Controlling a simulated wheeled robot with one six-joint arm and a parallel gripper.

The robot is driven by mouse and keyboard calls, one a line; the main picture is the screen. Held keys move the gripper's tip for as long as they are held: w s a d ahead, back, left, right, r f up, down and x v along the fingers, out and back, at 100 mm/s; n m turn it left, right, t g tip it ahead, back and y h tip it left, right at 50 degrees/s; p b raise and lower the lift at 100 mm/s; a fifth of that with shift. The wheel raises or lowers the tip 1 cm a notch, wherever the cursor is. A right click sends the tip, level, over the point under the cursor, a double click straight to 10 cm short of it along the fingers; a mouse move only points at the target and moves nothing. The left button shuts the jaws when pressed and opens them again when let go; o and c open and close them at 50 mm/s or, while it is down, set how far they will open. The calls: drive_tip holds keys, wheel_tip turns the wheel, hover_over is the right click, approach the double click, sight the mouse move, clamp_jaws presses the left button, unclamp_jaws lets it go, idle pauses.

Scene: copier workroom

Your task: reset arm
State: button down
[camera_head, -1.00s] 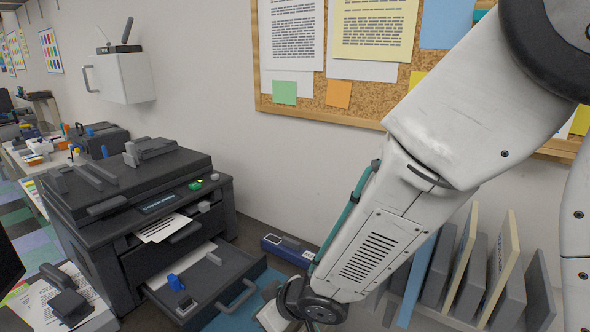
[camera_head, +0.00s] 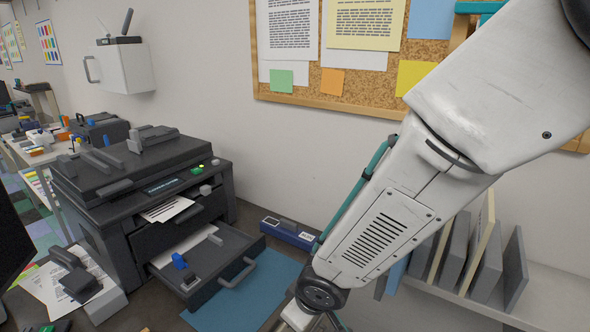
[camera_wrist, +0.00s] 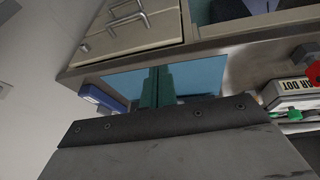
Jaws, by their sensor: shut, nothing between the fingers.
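My gripper (camera_wrist: 158,88) shows in the wrist view as two teal fingers pressed together, shut and empty. They point over a blue mat (camera_wrist: 205,76). In the head view my arm slants from the upper right down to the bottom middle, and the gripper itself is out of sight below the lower edge. The same blue mat (camera_head: 262,292) lies on the counter to the left of my wrist. No object is held.
A dark copier (camera_head: 130,200) stands at left with its drawer (camera_head: 215,262) pulled out towards the mat. A blue box (camera_head: 288,234) lies by the wall, close to my forearm. Upright folders (camera_head: 485,262) stand behind the arm at right. A corkboard (camera_head: 385,92) hangs above.

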drive_tip(key=s+d+r+m+g+h, duration=0.1)
drive_tip(key=s+d+r+m+h, duration=0.1)
drive_tip(key=d+r, duration=0.35)
drive_tip(key=s+d+r+m+g+h, duration=0.1)
drive_tip(key=s+d+r+m+h, duration=0.15)
drive_tip(key=d, duration=0.55)
drive_tip(key=s+d+r+m+y, duration=0.2)
drive_tip(key=s+d+r+m, duration=0.4)
drive_tip(key=s+d+r, duration=0.6)
drive_tip(key=shift+r+g, duration=0.3)
drive_tip(key=shift+r, duration=0.9)
